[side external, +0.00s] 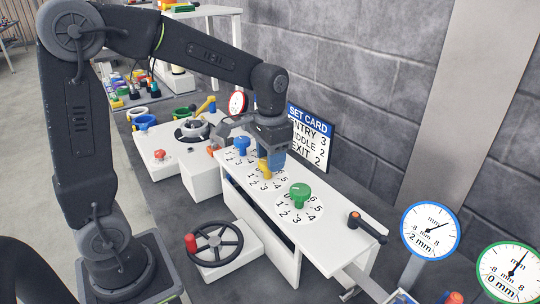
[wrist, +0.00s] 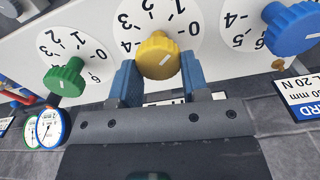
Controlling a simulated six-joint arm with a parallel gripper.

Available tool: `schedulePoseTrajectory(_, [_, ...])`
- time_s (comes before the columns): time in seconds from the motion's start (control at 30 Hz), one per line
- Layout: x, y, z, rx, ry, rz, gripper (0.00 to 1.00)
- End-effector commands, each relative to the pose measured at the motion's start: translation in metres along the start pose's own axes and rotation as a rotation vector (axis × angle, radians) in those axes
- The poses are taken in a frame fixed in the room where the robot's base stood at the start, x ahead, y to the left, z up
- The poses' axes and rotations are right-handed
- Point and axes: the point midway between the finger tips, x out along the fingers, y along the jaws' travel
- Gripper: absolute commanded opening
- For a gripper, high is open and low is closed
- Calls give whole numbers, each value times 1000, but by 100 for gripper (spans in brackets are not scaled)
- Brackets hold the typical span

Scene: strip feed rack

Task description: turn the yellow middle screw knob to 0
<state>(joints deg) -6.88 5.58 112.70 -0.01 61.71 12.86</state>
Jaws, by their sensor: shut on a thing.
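The yellow middle screw knob (wrist: 158,55) stands on a white round dial (wrist: 155,14) with black numbers in the wrist view. It has a short white line on its top; I cannot tell which number it points at. In the side view the yellow knob (side external: 264,169) is partly hidden by my gripper (side external: 271,160). My gripper's blue fingers lie on both sides of the knob in the wrist view (wrist: 158,68), shut on it. The number 0 shows on the dial right of the knob in the wrist view.
A green knob (side external: 300,194) and a blue knob (side external: 241,146) stand on dials either side, close to my fingers. A set card (side external: 311,137) reading MIDDLE 2 stands behind. A black lever (side external: 366,226), handwheel (side external: 216,244) and two gauges (side external: 430,230) (side external: 512,272) are nearby.

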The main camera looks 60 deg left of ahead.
Motion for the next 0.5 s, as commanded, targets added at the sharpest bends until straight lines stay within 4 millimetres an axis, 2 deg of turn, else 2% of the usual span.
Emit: schedulePoseTrajectory(0.5, [0,4,1,463,-2,1,18])
